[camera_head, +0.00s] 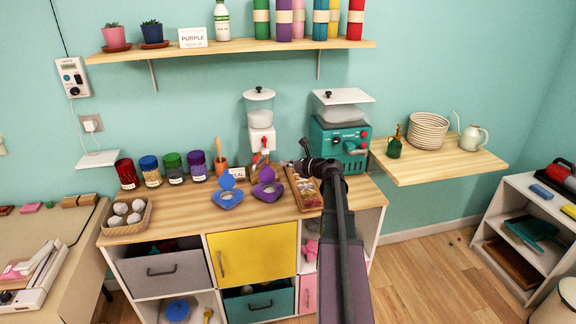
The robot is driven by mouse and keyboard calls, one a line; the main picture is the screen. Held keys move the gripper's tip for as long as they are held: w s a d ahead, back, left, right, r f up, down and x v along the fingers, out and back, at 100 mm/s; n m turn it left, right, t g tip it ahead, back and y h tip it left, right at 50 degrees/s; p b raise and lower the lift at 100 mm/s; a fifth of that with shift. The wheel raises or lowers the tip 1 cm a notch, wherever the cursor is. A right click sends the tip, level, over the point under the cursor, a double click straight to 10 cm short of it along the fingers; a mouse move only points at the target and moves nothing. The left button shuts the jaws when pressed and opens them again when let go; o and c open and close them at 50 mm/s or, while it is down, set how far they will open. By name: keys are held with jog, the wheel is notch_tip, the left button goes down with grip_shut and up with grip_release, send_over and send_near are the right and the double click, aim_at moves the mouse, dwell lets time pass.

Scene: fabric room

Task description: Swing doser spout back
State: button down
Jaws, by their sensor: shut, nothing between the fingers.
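The doser (261,137) is a white dispenser with a clear lidded hopper. It stands at the back of the wooden counter, and a red part shows on its front. I cannot make out which way its spout points. My gripper (304,146) is dark, shut and empty. In the picture it lies to the right of the doser, in front of the teal machine's left side. It looks apart from the doser, though depth is hard to judge.
A teal machine (340,141) stands right of the doser. Purple (267,190) and blue (228,193) holders and a wooden tray (305,190) sit in front. Several jars line the left. A shelf (230,47) hangs above. The counter's front left strip (180,219) is clear.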

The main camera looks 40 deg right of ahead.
jog(key=b, duration=0.2)
send_near(262, 160)
jog(key=w+a, duration=0.1)
jog(key=a, duration=0.1)
jog(key=w+a, duration=0.1)
jog(key=w, duration=0.1)
jog(key=w+a+r, duration=0.1)
jog(key=w+a, duration=0.1)
jog(key=shift+a, duration=0.35)
jog(key=shift+s+d, duration=0.1)
jog(key=shift+d, duration=0.05)
jog(key=shift+h, duration=0.3)
